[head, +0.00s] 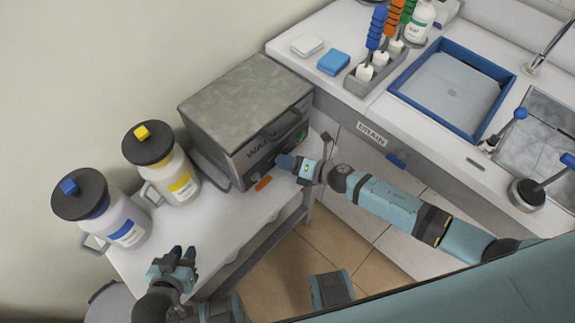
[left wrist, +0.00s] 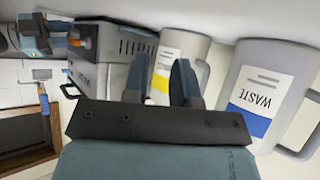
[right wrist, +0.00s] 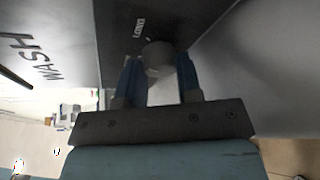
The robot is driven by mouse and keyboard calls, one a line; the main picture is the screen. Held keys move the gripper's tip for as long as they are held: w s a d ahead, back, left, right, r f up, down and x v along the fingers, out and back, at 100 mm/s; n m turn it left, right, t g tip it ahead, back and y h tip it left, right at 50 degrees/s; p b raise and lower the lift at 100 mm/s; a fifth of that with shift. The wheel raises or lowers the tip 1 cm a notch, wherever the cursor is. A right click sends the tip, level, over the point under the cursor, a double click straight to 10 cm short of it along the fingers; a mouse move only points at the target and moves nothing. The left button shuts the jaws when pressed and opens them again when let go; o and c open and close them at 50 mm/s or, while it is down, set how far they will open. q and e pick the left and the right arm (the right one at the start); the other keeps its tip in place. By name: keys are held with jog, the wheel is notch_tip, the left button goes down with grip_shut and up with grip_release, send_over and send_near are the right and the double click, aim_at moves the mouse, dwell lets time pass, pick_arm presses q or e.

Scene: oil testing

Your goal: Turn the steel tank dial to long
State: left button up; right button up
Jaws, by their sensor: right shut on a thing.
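The steel tank (head: 245,105) stands on the white side table, with a grey lid, a dark handle and WASH lettering on its front. Its round grey dial (right wrist: 158,55) sits between the fingers of my right gripper (right wrist: 160,80) in the right wrist view, beside small lettering that looks like LONG. The right gripper (head: 286,162) is shut on the dial at the tank's front; in the head view it hides the dial. The dial's pointer cannot be made out. My left gripper (head: 182,254) is open and empty over the table's front; its fingers also show in the left wrist view (left wrist: 158,85).
Two lidded jugs, one yellow-labelled (head: 180,185) and one blue-labelled (head: 122,222), stand left of the tank. A green switch (head: 302,134) is on the tank front. A counter with a blue tray (head: 480,64) is at right.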

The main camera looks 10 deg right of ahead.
pick_arm(q)
jog(key=shift+f+b, duration=0.4)
jog(key=shift+f, duration=0.1)
pick_arm(e)
jog(key=shift+f+m+y, duration=0.2)
jog(key=shift+m+y, duration=0.1)
jog(key=shift+m, duration=0.3)
pick_arm(q)
jog(key=shift+w+d+b, duration=0.1)
jog(key=shift+w+b, duration=0.1)
jog(key=shift+b, duration=0.15)
pick_arm(e)
jog(key=shift+d+m+y, duration=0.1)
jog(key=shift+m+y, duration=0.2)
jog(key=shift+m, duration=0.4)
pick_arm(q)
jog(key=shift+f, duration=0.15)
pick_arm(e)
jog(key=shift+m, duration=0.3)
pick_arm(q)
jog(key=shift+d+f, duration=0.1)
pick_arm(e)
jog(key=shift+r, duration=0.1)
pick_arm(q)
jog(key=shift+f, duration=0.1)
pick_arm(e)
jog(key=o, duration=0.9)
